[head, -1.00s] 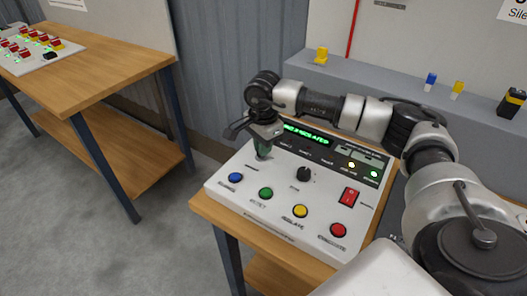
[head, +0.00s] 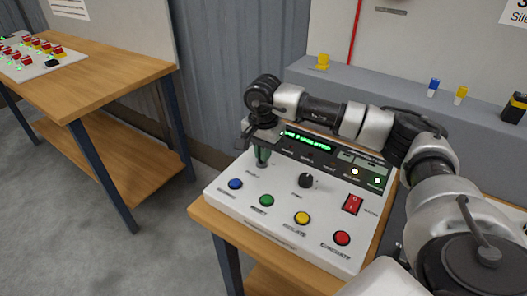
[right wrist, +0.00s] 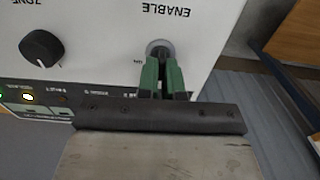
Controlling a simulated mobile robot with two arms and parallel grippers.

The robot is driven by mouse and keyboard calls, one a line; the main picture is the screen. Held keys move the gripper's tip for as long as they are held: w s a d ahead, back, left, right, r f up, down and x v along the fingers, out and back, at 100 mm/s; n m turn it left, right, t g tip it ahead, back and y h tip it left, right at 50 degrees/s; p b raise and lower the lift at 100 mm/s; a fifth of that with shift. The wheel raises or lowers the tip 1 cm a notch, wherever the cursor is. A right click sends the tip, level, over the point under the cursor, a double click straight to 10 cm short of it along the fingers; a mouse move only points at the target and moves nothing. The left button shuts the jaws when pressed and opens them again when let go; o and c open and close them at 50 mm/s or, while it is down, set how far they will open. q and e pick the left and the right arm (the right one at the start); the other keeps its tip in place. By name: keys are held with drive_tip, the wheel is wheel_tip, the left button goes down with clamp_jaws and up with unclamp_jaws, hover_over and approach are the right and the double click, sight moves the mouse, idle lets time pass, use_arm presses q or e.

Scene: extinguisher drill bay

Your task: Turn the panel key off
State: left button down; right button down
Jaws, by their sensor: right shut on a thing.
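The white control panel (head: 285,222) stands on a wooden table. My right gripper (head: 263,158) reaches over the panel's far left part, at the key switch. In the right wrist view its green fingers (right wrist: 162,70) are shut at the round key switch (right wrist: 160,48) below the ENABLE label. The key itself is mostly hidden between the fingers, so its angle cannot be told. My left gripper is not in view.
The panel also has a black zone knob (head: 306,181), a red rocker switch (head: 352,204), and blue (head: 235,184), green (head: 266,200), yellow (head: 302,218) and red (head: 342,238) buttons. A lit green display (head: 308,141) is close to my arm. Another wooden table (head: 110,75) stands at left.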

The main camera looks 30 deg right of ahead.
drive_tip(key=c, duration=1.3)
unclamp_jaws()
drive_tip(key=shift+r, duration=0.1)
wheel_tip(320, 180, up, 11)
drive_tip(key=shift+f+b, duration=0.15)
drive_tip(key=shift+b, duration=0.35)
